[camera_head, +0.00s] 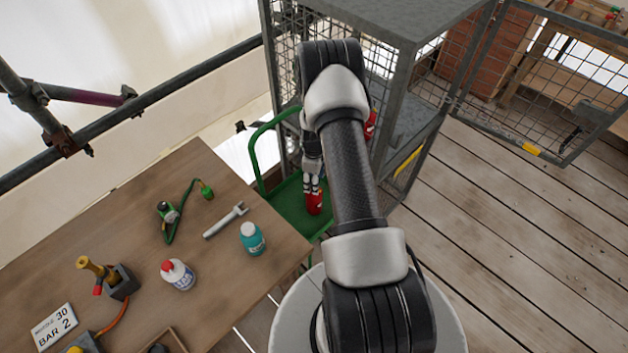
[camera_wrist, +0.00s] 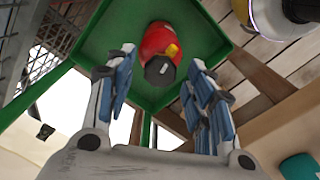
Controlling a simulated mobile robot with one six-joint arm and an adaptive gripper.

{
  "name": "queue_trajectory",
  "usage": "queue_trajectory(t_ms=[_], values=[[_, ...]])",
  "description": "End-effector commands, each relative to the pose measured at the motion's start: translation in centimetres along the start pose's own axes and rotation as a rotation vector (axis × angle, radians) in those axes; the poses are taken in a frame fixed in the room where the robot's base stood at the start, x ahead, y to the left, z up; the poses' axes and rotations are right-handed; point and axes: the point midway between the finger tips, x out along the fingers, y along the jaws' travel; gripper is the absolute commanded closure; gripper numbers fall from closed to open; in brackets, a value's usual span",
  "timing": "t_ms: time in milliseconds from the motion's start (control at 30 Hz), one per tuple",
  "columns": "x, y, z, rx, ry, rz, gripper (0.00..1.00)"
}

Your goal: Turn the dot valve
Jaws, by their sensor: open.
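I cannot pick out a valve marked with a dot for sure in either view. A red rounded object (camera_head: 314,203) with a dark end and a yellow patch is in the green tray of a trolley. It also shows in the wrist view (camera_wrist: 152,40), between and beyond my fingers. My gripper (camera_head: 312,184) is open above the red object, its fingers pointing down into the tray. In the wrist view my gripper (camera_wrist: 160,65) has blue finger pads spread on either side, with nothing held. A round fitting (camera_head: 167,211) with a green hose lies on the wooden table.
The green trolley (camera_head: 264,136) stands between the table (camera_head: 215,165) and a mesh cage (camera_head: 400,20). The table holds a wrench (camera_head: 226,220), teal bottle (camera_head: 252,238), white bottle (camera_head: 178,274), brass tool (camera_head: 97,268) and sign (camera_head: 54,327). Plank floor is clear at right.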

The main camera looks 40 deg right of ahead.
Motion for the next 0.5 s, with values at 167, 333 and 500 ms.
queue_trajectory(t_ms=[167,333,500], values=[[0.15,0.01,0.00,0.000,0.000,0.000,0.51],[0.13,0.00,0.00,0.000,0.000,0.000,0.55],[0.13,0.00,0.00,0.000,0.000,0.000,0.66]])
